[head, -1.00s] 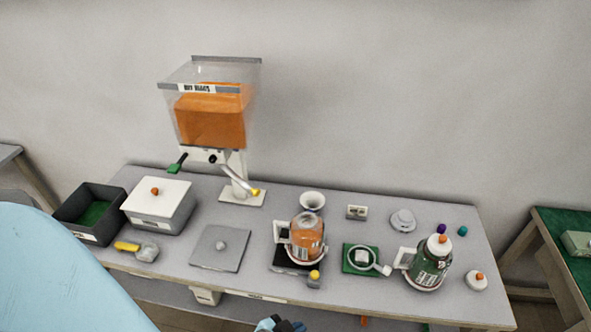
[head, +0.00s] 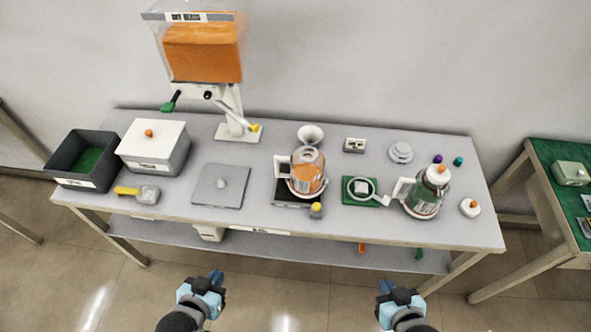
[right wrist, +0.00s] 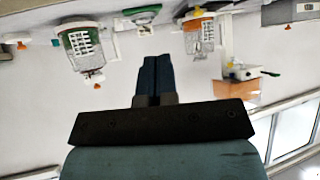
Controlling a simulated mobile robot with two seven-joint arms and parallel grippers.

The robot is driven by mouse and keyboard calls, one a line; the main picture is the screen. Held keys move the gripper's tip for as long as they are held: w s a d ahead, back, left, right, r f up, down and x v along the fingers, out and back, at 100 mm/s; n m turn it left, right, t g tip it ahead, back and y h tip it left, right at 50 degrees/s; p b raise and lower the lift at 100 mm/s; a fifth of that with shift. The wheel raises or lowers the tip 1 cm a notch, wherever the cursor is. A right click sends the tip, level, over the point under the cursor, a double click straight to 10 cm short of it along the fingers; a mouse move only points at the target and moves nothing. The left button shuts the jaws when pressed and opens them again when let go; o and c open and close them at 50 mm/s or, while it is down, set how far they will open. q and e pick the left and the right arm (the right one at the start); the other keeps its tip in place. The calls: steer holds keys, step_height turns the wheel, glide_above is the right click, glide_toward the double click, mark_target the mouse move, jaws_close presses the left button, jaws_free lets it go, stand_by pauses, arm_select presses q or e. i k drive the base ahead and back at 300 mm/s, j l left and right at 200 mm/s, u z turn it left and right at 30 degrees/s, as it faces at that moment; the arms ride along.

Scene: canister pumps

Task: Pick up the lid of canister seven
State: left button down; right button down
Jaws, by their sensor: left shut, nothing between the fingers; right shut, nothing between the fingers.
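A jar canister with dark green contents (head: 424,197) stands at the right of the table, with a white lid with an orange knob (head: 438,175) on it. A jar canister with orange contents (head: 307,175) stands left of it, its top open. A loose white lid with an orange knob (head: 470,207) lies at the right end. I cannot read a number seven on any of them. My left gripper (head: 216,277) and right gripper (head: 385,286) are shut and empty, in front of the table and apart from everything on it. The right gripper (right wrist: 157,75) also shows shut in the right wrist view.
A hopper with orange contents (head: 202,52) stands at the back left. A green pad (head: 352,194) lies between the canisters. Floor in front is clear.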

mark_target(470, 208)
steer(key=i+l+u, duration=0.1)
steer(key=l+u, duration=0.2)
steer(key=l, duration=1.45)
